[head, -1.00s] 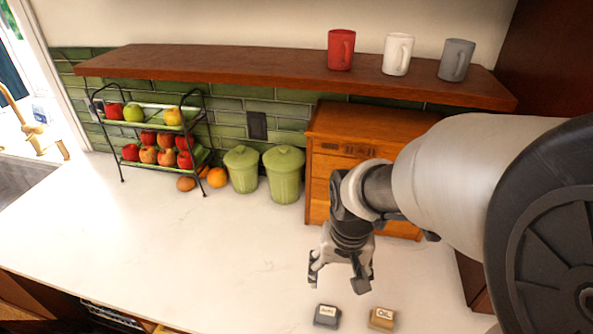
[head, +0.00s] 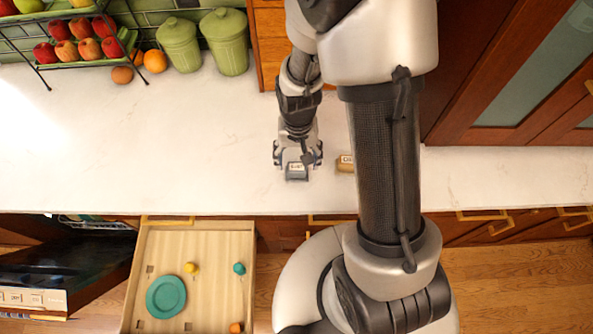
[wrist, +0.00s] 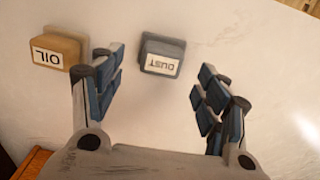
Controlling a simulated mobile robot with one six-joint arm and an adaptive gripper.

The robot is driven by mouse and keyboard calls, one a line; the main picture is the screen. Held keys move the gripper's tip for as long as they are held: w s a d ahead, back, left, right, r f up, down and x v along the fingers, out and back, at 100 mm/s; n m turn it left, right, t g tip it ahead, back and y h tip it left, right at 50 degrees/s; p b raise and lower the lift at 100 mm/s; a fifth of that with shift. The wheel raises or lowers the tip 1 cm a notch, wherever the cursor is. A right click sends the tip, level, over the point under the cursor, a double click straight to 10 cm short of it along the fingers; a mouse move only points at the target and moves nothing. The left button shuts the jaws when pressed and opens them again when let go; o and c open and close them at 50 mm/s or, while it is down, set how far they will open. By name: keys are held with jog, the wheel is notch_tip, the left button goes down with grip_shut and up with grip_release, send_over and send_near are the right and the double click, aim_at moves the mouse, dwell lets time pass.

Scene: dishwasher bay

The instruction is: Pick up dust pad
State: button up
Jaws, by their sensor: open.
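The dust pad (wrist: 161,54) is a small dark grey block with a white label reading DUST. In the wrist view it lies on the white counter, just beyond the fingertips and roughly between them. My gripper (wrist: 160,82) is open, its blue-padded fingers apart with nothing between them. In the head view my gripper (head: 297,160) is low over the counter near its front edge, and the dust pad (head: 297,172) shows just in front of it.
A tan pad labelled OIL (wrist: 57,51) lies close to the left finger in the wrist view. An open drawer (head: 240,270) holds a teal plate (head: 166,297) and small items. Green canisters (head: 223,42) and a fruit rack (head: 36,65) stand behind. The counter's left is clear.

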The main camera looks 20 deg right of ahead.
aim_at(296, 166)
notch_tip(296, 166, down, 6)
jog(key=shift+w+a+r+b, duration=0.1)
jog(key=shift+r+b, duration=0.05)
jog(key=shift+b, duration=0.5)
jog(key=shift+c, duration=0.5)
jog(key=c, duration=1.1)
jog(key=shift+c, duration=0.2)
jog(key=shift+r, duration=0.15)
notch_tip(296, 166, up, 20)
jog(key=p, duration=0.4)
